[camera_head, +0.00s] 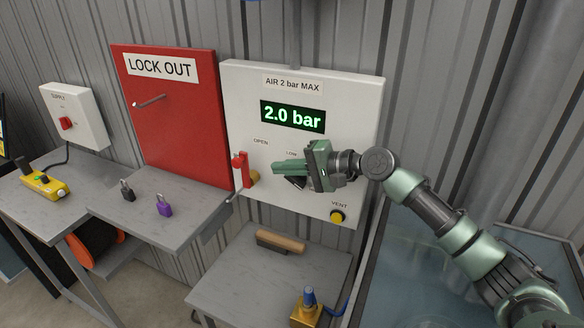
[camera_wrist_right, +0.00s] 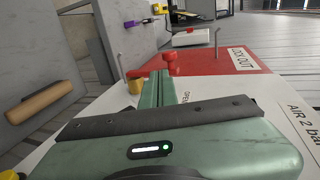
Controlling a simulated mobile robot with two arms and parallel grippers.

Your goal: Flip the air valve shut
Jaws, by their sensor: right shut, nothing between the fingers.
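The air valve has a red lever (camera_head: 240,170) standing upright on the left side of the white air panel (camera_head: 350,98), below and left of the word OPEN. A brass fitting (camera_head: 254,177) is just right of it. My right gripper (camera_head: 275,168) is shut and empty, pointing left in front of the panel, with its tips a little right of the lever. In the right wrist view the shut fingers (camera_wrist_right: 158,88) point toward the red lever (camera_wrist_right: 170,64), with the brass fitting (camera_wrist_right: 134,82) beside them. Contact cannot be told. My left gripper is out of view.
The display (camera_head: 292,116) reads 2.0 bar. My gripper partly hides a dark knob (camera_head: 296,183). A yellow vent button (camera_head: 337,216) is lower right. The red lock-out board (camera_head: 180,115) and two padlocks, black (camera_head: 127,190) and purple (camera_head: 164,205), are left. A wooden-handled tool (camera_head: 280,242) lies below.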

